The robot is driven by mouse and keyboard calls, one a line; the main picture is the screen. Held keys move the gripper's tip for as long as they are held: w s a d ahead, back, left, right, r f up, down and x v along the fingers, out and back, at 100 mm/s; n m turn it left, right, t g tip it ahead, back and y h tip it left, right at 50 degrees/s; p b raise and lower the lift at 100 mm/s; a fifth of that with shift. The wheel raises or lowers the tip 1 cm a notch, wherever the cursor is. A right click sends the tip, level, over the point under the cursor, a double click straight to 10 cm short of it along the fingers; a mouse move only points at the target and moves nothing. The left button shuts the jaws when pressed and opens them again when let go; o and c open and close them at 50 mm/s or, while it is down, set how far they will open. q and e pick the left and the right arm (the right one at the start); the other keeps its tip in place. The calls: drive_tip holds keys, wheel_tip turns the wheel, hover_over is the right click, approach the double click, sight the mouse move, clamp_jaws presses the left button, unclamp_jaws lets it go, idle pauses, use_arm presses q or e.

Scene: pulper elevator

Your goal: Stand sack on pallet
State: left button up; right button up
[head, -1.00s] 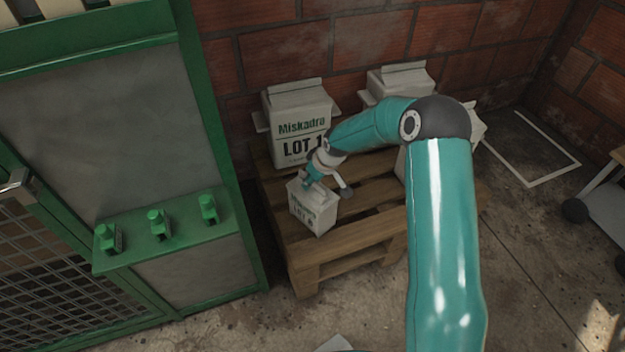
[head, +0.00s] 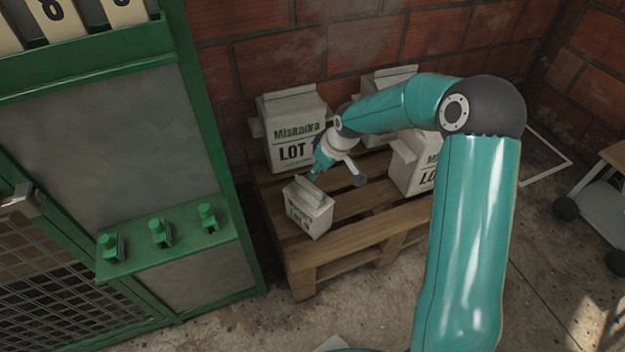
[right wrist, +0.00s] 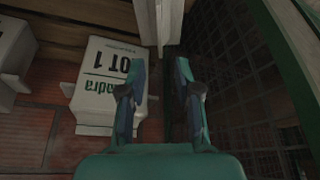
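A small white sack (head: 307,212) with a folded top stands upright on the front left corner of the wooden pallet (head: 365,205). My right gripper (head: 318,172) is just above and behind its top fold. In the right wrist view the right gripper (right wrist: 158,75) is open, with a clear gap between its fingers. The small sack's pale top (right wrist: 158,22) shows beyond the fingertips, apart from them. My left gripper is not in view.
A large "Miskadra LOT 1" sack (head: 290,130) stands at the pallet's back left. Other large sacks stand at back right (head: 385,77) and right (head: 408,170), partly hidden by my arm. A green cabinet (head: 185,265) with knobs is close on the left; a brick wall is behind.

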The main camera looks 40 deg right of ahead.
drive_tip(key=s+a+f+m+g+y, duration=0.1)
drive_tip(key=s+a+f, duration=0.3)
drive_tip(key=a+f, duration=0.25)
drive_tip(key=s+a+f+g+y, duration=0.1)
drive_tip(key=s+a+f, duration=0.2)
drive_tip(key=a+f, duration=0.35)
drive_tip(key=s+a+f+m+g, duration=0.1)
drive_tip(key=s+a+f, duration=0.2)
drive_tip(key=s+a, duration=0.3)
drive_tip(key=s+a+f+m+y, duration=0.1)
drive_tip(key=s+a+f, duration=0.3)
drive_tip(key=s, duration=0.6)
drive_tip(key=shift+a+m+g, duration=0.4)
drive_tip(key=shift+a+m, duration=0.1)
drive_tip(key=shift+a, duration=0.4)
drive_tip(key=shift+s+r, duration=0.1)
wheel_tip(320, 180, up, 25)
drive_tip(key=p, duration=2.5)
drive_tip(key=shift+r+p, duration=0.2)
drive_tip(key=shift+p, duration=0.15)
